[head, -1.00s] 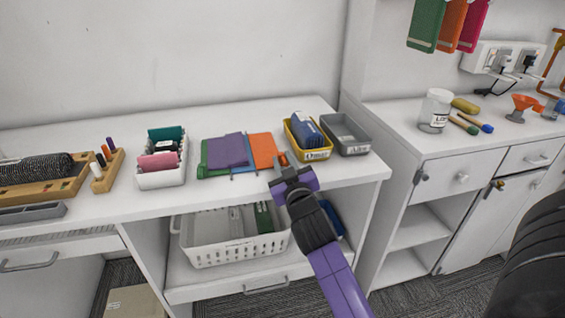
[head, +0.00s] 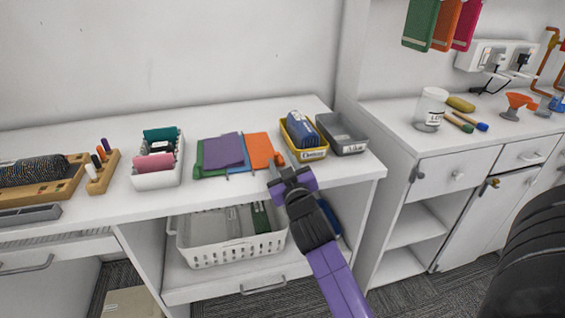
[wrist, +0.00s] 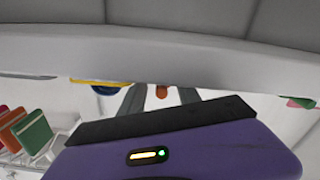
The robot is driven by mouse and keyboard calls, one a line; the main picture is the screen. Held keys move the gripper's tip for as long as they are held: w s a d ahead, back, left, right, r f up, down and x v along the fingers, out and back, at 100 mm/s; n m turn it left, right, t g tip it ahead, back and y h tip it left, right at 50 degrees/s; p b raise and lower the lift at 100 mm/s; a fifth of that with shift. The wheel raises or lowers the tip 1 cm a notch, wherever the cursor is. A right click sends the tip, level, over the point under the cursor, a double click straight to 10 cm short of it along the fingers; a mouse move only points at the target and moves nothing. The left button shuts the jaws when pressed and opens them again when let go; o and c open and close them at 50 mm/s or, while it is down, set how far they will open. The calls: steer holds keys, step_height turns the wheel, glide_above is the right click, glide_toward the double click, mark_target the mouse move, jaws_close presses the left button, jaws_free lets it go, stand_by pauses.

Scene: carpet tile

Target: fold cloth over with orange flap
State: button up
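The cloth lies flat on the white desk in overlapping purple (head: 222,149), green, blue and orange parts. Its orange flap (head: 259,150) is at the right end, spread flat. My gripper (head: 279,167) is at the desk's front edge, just right of and in front of the orange flap. In the wrist view its two dark fingers (wrist: 162,97) stand apart. A small orange piece (wrist: 162,91) shows beyond and between them. I cannot tell whether it belongs to the flap, and no grip on it is visible.
A yellow bin (head: 318,154) with blue contents and a grey bin (head: 350,149) stand close right of the flap. A white perforated basket (head: 230,250) sits on the shelf below.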

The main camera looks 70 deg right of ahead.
steer(key=b+v, duration=0.1)
steer(key=v, duration=0.6)
steer(key=shift+s+a, duration=0.25)
steer(key=shift+a, duration=0.05)
steer(key=shift+r, duration=0.1)
steer(key=s+a+n+t+y+p, duration=0.2)
steer(key=a+n+t+y, duration=0.5)
steer(key=a, duration=1.4)
steer(key=s+a+f+g+y+p, duration=0.3)
steer(key=s+a+y, duration=0.4)
steer(key=s+a, duration=0.6)
steer(key=shift+s+f, duration=0.3)
steer(key=shift+s, duration=0.75)
